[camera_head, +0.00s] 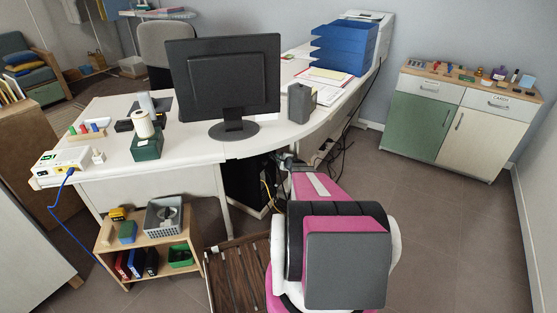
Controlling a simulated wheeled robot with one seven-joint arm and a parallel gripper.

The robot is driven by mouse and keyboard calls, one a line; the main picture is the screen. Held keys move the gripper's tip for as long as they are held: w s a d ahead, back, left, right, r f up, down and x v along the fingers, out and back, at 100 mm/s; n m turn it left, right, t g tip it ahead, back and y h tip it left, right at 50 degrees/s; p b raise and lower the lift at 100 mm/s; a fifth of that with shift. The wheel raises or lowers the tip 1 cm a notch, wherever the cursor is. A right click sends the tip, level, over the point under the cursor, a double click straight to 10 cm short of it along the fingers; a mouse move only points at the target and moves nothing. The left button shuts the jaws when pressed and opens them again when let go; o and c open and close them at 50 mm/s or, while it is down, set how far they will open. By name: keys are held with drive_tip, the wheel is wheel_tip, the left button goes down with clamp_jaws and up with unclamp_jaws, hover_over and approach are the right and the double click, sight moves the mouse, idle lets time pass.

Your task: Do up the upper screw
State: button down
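I cannot make out any screw in the head view; if one is in sight, it is too small to tell. My arm rises from the lower middle of the picture. The grey end of it, my gripper (289,161), is near the front edge of the white desk (200,144), right of the monitor's foot. Its fingers are too small and partly hidden, so I cannot tell whether they are open or shut, or whether they hold anything.
A monitor (226,85), a grey box (301,102) and blue trays (345,47) stand on the desk. A white device (60,166) with a blue cable is at its left end. A low shelf (150,240) stands in front. Floor is clear towards the green-and-white cabinet (413,124).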

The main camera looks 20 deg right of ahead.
drive_tip(key=shift+m+g, duration=0.3)
drive_tip(key=shift+m, duration=0.2)
drive_tip(key=c, duration=1)
unclamp_jaws()
drive_tip(key=shift+c, duration=0.2)
drive_tip(key=v, duration=1)
drive_tip(key=shift+s+d, duration=0.2)
drive_tip(key=shift+s, duration=0.15)
